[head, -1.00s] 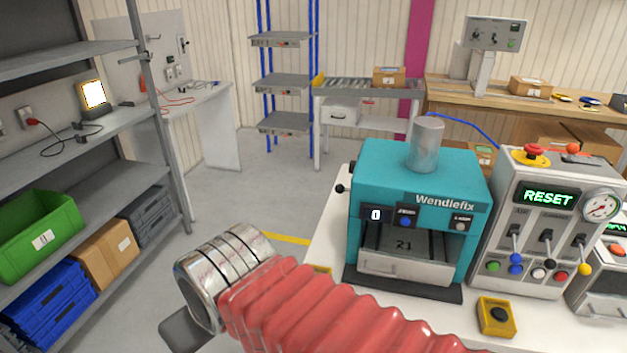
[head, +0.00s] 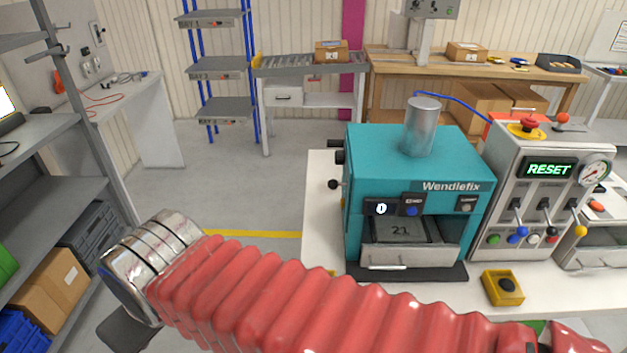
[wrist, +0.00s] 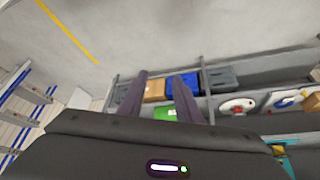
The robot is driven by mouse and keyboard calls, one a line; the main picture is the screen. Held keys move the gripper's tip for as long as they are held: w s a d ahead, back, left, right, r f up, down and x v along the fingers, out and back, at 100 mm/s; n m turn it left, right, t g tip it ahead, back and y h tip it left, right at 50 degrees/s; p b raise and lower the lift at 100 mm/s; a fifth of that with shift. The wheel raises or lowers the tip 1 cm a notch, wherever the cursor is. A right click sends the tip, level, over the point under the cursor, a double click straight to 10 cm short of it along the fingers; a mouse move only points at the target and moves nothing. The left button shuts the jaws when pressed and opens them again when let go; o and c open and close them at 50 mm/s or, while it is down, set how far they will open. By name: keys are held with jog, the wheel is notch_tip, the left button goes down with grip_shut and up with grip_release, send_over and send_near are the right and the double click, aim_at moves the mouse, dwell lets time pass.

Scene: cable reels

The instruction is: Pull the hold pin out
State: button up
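The teal Wendlefix machine (head: 415,170) stands on the white bench (head: 322,225), with a metal cylinder (head: 419,128) on top. Dark knobs stick out of its left side, one (head: 333,184) lower and others higher up. I cannot tell whether one of them is the hold pin. My gripper (wrist: 160,77) shows in the wrist view with its two dark fingers apart and nothing between them. It points toward the shelves, away from the knobs. In the head view my red arm crosses the foreground, and the fingers cannot be made out.
Grey shelving (head: 50,200) stands at left. In the wrist view it holds a green crate (wrist: 165,113). Open floor (head: 240,200) lies between shelving and bench.

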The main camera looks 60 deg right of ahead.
aim_at(337, 184)
jog(key=shift+w, duration=0.15)
jog(key=shift+o, duration=1.2)
jog(key=shift+d, duration=0.15)
jog(key=w+d+n+g+h, duration=0.1)
jog(key=d+g, duration=0.4)
jog(key=d, duration=0.8)
jog(key=w+d+n+g+h, duration=0.2)
jog(key=d+g+h, duration=0.3)
jog(key=d, duration=0.9)
jog(key=w+d+n+g+h, duration=0.2)
jog(key=d+g, duration=0.3)
jog(key=d, duration=0.8)
jog(key=shift+d+r+n+g+h, duration=0.25)
jog(key=shift+r+n+g+h, duration=0.1)
jog(key=shift+n+h, duration=0.25)
jog(key=shift+s+d+f, duration=0.1)
jog(key=x, duration=1.3)
jog(key=shift+d, duration=0.2)
jog(key=shift+s+f, duration=0.15)
jog(key=shift+c, duration=0.2)
